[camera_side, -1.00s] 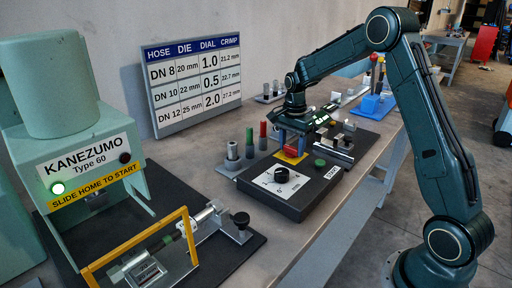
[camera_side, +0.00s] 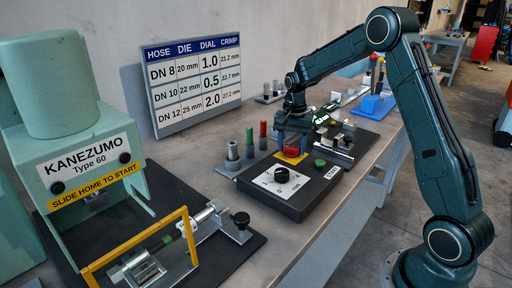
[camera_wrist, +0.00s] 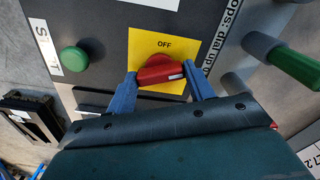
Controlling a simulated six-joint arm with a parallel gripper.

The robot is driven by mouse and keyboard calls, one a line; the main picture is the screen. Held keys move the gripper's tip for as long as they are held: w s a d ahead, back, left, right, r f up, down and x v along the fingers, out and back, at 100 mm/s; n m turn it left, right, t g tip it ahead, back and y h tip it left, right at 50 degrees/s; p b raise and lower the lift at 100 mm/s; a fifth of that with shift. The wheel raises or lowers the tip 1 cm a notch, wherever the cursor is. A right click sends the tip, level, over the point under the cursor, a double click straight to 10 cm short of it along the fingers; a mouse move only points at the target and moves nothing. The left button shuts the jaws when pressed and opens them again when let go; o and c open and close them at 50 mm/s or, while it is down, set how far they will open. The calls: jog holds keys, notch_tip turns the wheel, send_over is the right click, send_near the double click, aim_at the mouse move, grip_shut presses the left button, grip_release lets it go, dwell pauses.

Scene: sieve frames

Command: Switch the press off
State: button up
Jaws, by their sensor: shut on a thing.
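The red rotary switch (camera_side: 291,151) sits on a yellow plate on the dark control box (camera_side: 305,205). In the wrist view the red switch (camera_wrist: 160,70) lies across the picture, slightly tilted, below the word OFF. My gripper (camera_wrist: 161,76) has its blue fingers at the two ends of the red handle and is shut on it. In the side view my gripper (camera_side: 293,140) is over the switch, pointing down. The press (camera_side: 85,150), marked KANEZUMO Type 60, stands at the left. Both round lamps on its front are dark, including the left one (camera_side: 58,188).
A black dial (camera_side: 281,175) and a green button (camera_side: 320,163) are on the same box. Coloured cylinders (camera_side: 249,142) stand just left of it. A yellow guard frame (camera_side: 135,240) stands before the press. A die chart (camera_side: 195,82) leans at the wall.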

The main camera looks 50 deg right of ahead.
aim_at(292, 147)
jog(key=n, duration=0.6)
jog(key=shift+n, duration=0.3)
jog(key=n, duration=0.6)
jog(key=shift+n, duration=0.4)
jog(key=o, duration=1)
jog(key=shift+r, duration=0.15)
notch_tip(292, 147, up, 14)
jog(key=shift+f, duration=0.2)
